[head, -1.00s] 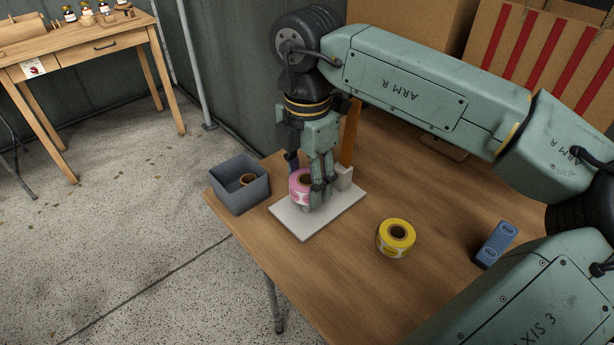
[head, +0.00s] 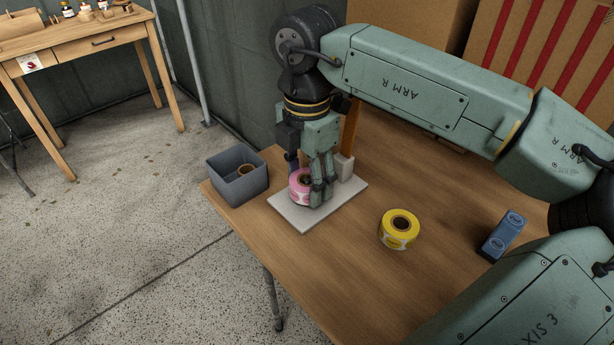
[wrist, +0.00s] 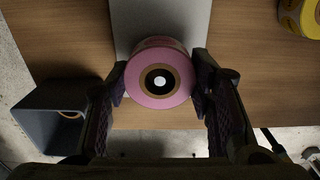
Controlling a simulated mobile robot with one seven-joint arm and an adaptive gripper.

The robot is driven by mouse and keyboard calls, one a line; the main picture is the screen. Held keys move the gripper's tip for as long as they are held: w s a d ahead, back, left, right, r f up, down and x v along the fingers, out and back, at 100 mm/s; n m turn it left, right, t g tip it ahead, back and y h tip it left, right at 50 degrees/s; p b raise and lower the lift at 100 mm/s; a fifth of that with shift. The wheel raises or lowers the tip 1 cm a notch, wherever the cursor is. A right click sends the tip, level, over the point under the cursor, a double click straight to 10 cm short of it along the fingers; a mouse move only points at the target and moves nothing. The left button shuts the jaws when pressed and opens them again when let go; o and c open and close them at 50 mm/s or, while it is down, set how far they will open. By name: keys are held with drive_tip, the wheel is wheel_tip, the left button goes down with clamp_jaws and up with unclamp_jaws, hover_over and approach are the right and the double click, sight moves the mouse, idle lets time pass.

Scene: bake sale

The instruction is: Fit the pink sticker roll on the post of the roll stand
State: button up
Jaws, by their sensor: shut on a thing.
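The pink sticker roll (head: 299,190) is between the fingers of my gripper (head: 311,190), which is shut on it. In the wrist view the roll (wrist: 158,96) faces the camera, with a brown core around a dark hole. The pale round top of the post (wrist: 160,81) shows nearly centred in that hole. The roll stand's pale base plate (head: 292,216) lies under the roll, near the table's left corner. A pale block (head: 345,168) stands at the plate's back right. How far down the post the roll sits, and whether it touches the plate, I cannot tell.
A grey bin (head: 238,182) with a brown ring inside stands left of the stand. A yellow sticker roll (head: 399,230) and a blue block-like object (head: 502,236) lie to the right on the wooden table (head: 350,275). Cardboard boxes (head: 420,30) stand behind.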

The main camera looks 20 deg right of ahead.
drive_tip(key=shift+f+b, duration=0.8)
drive_tip(key=shift+f, duration=0.1)
drive_tip(key=o, duration=1.2)
drive_tip(key=shift+o, duration=0.2)
